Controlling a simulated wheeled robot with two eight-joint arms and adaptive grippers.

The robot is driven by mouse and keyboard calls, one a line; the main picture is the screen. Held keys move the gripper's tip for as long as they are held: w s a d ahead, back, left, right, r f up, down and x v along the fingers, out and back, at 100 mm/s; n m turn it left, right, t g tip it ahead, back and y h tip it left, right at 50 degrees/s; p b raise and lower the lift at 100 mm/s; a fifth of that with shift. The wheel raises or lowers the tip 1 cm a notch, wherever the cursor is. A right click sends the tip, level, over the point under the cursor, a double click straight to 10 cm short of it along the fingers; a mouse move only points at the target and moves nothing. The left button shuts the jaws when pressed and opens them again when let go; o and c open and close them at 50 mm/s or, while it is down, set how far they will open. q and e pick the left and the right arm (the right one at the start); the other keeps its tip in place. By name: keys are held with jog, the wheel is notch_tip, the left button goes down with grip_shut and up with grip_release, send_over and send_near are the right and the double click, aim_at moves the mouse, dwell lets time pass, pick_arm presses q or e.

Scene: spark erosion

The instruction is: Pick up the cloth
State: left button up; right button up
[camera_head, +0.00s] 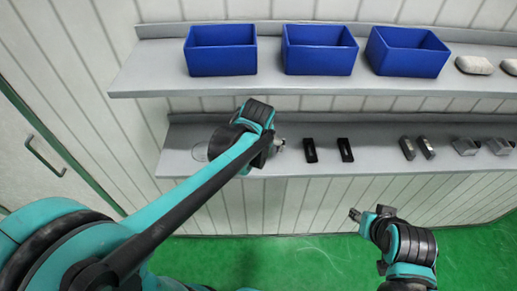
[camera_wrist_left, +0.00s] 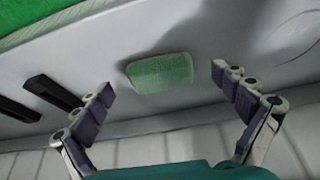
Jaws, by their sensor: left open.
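The cloth (camera_wrist_left: 160,73) shows in the left wrist view as a pale green, rounded block lying on the grey lower shelf. My left gripper (camera_wrist_left: 164,80) is open, with one finger on each side of the cloth and a gap on both sides. It appears apart from the cloth. In the head view my left gripper (camera_head: 279,143) is over the lower shelf (camera_head: 375,140), mostly hidden by its own wrist, and the cloth cannot be made out there. My right gripper (camera_head: 367,213) is in front of and below the shelf, away from the cloth; its fingers look apart.
Two black blocks (camera_head: 310,150) (camera_head: 345,150) lie just right of my left gripper. Several metal pieces (camera_head: 416,148) lie farther right. The upper shelf (camera_head: 150,78) holds three blue bins (camera_head: 221,50) and pale stones (camera_head: 474,65), above my left wrist. The green floor (camera_head: 300,262) is clear.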

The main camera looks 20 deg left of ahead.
pick_arm(q)
jog(key=shift+w+a+f, duration=0.2)
jog(key=shift+w+f, duration=0.45)
jog(key=shift+w, duration=0.25)
jog(key=shift+s, duration=0.2)
jog(key=c, duration=1.1)
jog(key=shift+c, duration=0.2)
jog(key=shift+w+r, duration=0.1)
jog(key=shift+r, duration=0.05)
jog(key=shift+r, duration=0.15)
jog(key=s+d+b, duration=0.1)
jog(key=s+d, duration=0.3)
jog(key=s, duration=1.3)
jog(key=shift+s, duration=0.3)
jog(key=shift+d, duration=0.1)
